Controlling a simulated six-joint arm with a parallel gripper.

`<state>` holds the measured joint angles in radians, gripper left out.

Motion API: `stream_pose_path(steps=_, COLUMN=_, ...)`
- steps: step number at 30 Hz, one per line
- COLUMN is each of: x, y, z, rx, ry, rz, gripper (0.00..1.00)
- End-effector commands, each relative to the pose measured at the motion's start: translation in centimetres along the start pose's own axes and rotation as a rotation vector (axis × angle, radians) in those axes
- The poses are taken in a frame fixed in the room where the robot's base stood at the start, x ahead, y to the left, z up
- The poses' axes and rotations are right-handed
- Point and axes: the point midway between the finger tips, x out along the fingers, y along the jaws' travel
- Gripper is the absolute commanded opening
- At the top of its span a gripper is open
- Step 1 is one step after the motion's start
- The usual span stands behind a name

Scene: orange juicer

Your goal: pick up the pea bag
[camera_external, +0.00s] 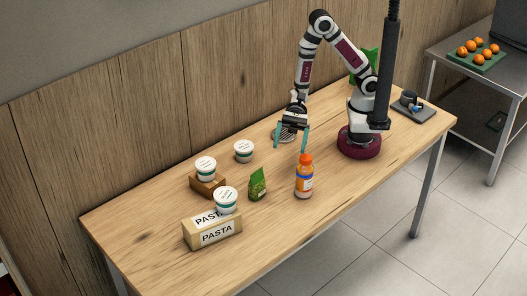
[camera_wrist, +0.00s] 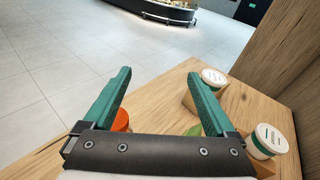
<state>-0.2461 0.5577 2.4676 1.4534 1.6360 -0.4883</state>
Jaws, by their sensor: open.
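The pea bag (camera_external: 257,185) is a small green bag standing upright on the table, left of the orange bottle. In the wrist view only a green sliver of what seems to be the bag (camera_wrist: 193,130) shows, by the base of the right finger; the gripper body hides the rest. My gripper (camera_external: 290,145) is open and empty above the table, behind and to the right of the bag and apart from it. Its two teal fingers point down in the external view and are spread wide in the wrist view (camera_wrist: 158,76).
An orange bottle (camera_external: 304,180) stands close right of the bag. The table's front right is clear.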

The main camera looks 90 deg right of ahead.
Motion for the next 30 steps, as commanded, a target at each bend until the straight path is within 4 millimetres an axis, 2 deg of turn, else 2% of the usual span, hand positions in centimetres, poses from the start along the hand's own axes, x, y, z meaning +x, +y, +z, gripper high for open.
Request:
stream_pose_path(steps=1, x=0.9, y=-1.8, z=-4.2, rx=0.104, ry=0.038, rz=-0.129, gripper=0.91)
stream_pose_path(steps=3, x=0.8, y=-3.9, z=-9.5, rx=0.187, ry=0.113, rz=-0.307, gripper=0.91)
stream_pose_path(steps=6, x=-0.2, y=-4.7, z=-14.7, rx=0.236, ry=0.206, rz=-0.449, gripper=0.91)
stream_pose_path(steps=9, x=-0.5, y=-4.7, z=-17.0, rx=0.248, ry=0.25, rz=-0.497, gripper=0.91)
stream_pose_path(steps=14, x=1.1, y=-5.6, z=-17.9, rx=0.248, ry=0.256, rz=-0.508, gripper=0.91)
stream_pose_path(steps=21, x=5.0, y=-7.7, z=-19.2, rx=0.25, ry=0.255, rz=-0.507, gripper=0.91)
stream_pose_path(steps=29, x=5.5, y=-8.0, z=-19.4, rx=0.252, ry=0.256, rz=-0.508, gripper=0.91)
stream_pose_path(steps=30, x=5.5, y=-8.0, z=-19.4, rx=0.252, ry=0.256, rz=-0.508, gripper=0.85)
